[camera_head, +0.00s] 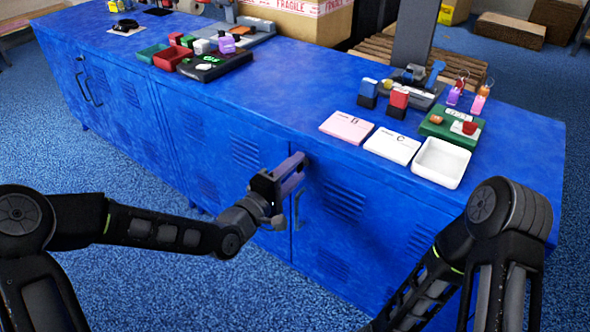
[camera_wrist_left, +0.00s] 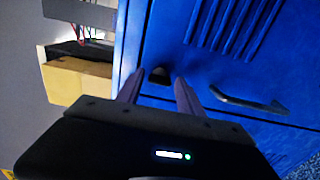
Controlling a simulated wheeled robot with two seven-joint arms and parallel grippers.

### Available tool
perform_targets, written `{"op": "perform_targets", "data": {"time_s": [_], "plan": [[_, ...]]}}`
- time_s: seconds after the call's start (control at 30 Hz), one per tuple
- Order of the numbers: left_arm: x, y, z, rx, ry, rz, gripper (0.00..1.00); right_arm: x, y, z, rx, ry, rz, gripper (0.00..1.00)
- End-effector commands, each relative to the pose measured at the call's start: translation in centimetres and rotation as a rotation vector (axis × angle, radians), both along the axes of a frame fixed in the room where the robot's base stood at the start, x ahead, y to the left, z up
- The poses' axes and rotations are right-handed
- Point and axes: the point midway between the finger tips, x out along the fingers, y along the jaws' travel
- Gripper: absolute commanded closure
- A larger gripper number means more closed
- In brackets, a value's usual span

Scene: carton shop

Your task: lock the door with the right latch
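The blue cabinet (camera_head: 225,110) has louvred doors along its front. The right door (camera_head: 350,225) has a vertical handle (camera_head: 297,208), which also shows in the wrist view (camera_wrist_left: 248,103). A small dark latch knob (camera_wrist_left: 160,75) sits on the door front near the handle. My left gripper (camera_head: 300,168) is at the top of the door, just above the handle. In the wrist view its two fingers (camera_wrist_left: 158,88) are apart, one on each side of the knob, with blue showing between. Whether they touch it I cannot tell. My right gripper is out of view; only its arm shows.
The cabinet top holds a pink card (camera_head: 346,127), a white card (camera_head: 392,146), a white tray (camera_head: 441,163) and a green tray (camera_head: 450,125) near the right front edge. Red (camera_head: 172,57) and black (camera_head: 214,65) trays stand farther left. Blue floor before the cabinet is free.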

Motion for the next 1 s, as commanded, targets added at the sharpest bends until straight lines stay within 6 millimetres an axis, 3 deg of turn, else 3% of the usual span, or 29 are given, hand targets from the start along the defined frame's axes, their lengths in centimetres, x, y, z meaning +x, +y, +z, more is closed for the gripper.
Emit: {"op": "perform_targets", "data": {"time_s": [0.1, 0.47, 0.8, 1.0], "plan": [[0.0, 0.0, 0.0, 0.001, -0.001, -0.001, 0.47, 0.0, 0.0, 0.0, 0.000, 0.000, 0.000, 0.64], [-0.6, 0.4, 0.1, 0.002, 0.000, 0.000, 0.47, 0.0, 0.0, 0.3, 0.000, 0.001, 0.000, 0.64], [-4.7, 3.5, 0.1, 0.003, 0.000, 0.002, 0.47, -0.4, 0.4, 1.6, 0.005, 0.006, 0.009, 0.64], [-6.3, 4.6, 0.0, 0.001, 0.000, 0.000, 0.47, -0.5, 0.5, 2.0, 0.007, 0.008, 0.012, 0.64]]}}
